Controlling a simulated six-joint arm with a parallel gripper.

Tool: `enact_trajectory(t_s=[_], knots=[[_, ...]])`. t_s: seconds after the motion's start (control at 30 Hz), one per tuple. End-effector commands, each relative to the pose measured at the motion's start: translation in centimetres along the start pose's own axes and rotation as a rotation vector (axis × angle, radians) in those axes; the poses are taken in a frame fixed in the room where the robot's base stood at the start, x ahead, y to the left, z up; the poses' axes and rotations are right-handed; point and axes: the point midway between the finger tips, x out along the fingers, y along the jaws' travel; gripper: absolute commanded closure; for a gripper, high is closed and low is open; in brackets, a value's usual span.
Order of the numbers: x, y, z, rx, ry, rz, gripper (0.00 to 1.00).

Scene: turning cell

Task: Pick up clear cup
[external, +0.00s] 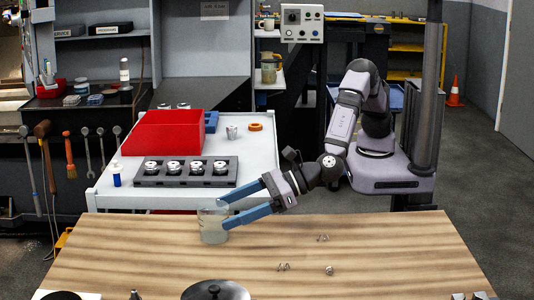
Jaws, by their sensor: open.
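The clear cup (213,232) stands upright near the far left part of the wooden table (350,245). It looks like a see-through beaker with a pale, cloudy lower part. My gripper (222,211) comes in from the right with its blue fingers spread apart. The fingertips overlap the cup's right side in the picture, one near the rim and one lower. I cannot tell whether the fingers touch the cup or straddle it.
Behind the table, a white cart (262,155) holds a red bin (160,133) and a dark rack (185,180) with several metal parts. Small metal curls (283,267) lie on the table. A round metal lid-like thing (215,291) sits at the front edge. The table's right half is mostly clear.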

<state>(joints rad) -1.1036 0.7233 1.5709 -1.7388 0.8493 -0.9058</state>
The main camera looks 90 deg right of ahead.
Motion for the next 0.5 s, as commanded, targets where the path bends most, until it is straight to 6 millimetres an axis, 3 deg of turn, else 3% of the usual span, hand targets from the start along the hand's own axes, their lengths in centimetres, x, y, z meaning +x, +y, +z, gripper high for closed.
enact_trajectory(t_s=[0.17, 0.5], knots=[[0.5, -0.1, -0.1, 0.000, 0.001, -0.001, 0.20], [4.1, -0.3, -0.6, 0.000, 0.001, -0.001, 0.20]])
